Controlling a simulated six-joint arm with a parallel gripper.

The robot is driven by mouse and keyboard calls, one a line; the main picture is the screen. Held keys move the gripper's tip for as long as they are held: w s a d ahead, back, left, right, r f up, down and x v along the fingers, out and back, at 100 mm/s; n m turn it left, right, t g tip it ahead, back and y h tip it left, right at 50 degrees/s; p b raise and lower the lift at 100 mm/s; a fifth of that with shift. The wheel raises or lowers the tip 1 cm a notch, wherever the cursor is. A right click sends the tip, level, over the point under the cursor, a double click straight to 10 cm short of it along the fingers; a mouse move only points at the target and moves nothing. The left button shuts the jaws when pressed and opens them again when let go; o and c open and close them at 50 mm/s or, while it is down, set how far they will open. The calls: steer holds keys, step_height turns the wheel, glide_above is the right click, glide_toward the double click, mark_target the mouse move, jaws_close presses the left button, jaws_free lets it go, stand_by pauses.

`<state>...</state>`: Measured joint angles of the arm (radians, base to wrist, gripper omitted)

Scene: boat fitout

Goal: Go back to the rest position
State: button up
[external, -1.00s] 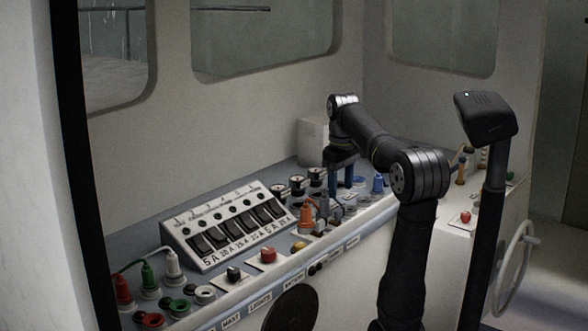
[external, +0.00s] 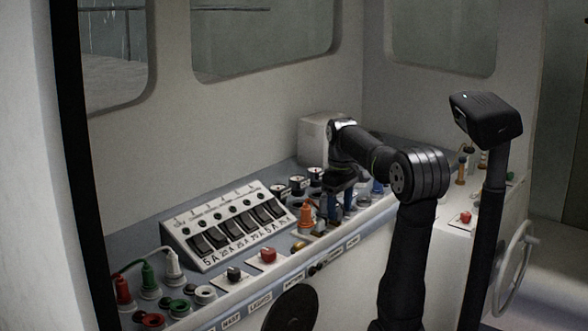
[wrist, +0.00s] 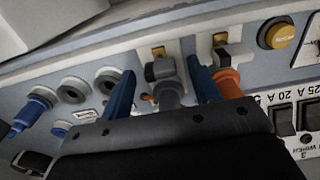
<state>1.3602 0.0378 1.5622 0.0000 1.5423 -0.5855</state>
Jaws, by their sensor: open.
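My gripper (external: 341,207) is low over the console, with its fingers pointing down among the plugs. In the wrist view my gripper (wrist: 161,70) is open, with one blue finger on each side of a grey plug (wrist: 166,82). I cannot tell whether either finger touches it. An orange plug (wrist: 228,82) stands just right of the right finger. In the external view the orange plug (external: 306,216) is left of my gripper, and my fingers partly hide what is behind them. My arm is bent forward over the console.
A breaker panel (external: 228,228) with a row of switches stands left of my gripper. A blue plug (wrist: 38,105) and empty sockets (wrist: 74,89) lie left in the wrist view. A pale box (external: 315,138) stands behind my arm. Free air is above the console.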

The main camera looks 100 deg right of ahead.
step_height(320, 180, up, 17)
step_height(320, 180, down, 18)
steer(key=shift+r, duration=0.2)
steer(key=m, duration=0.4)
steer(key=shift+r, duration=0.1)
steer(key=shift+r+m, duration=0.25)
steer(key=shift+m, duration=0.15)
step_height(320, 180, up, 17)
step_height(320, 180, down, 8)
steer(key=d+n, duration=0.1)
steer(key=n, duration=0.1)
steer(key=shift+f+n, duration=0.25)
steer(key=shift+n, duration=0.05)
steer(key=shift+o, duration=0.4)
steer(key=shift+w, duration=0.1)
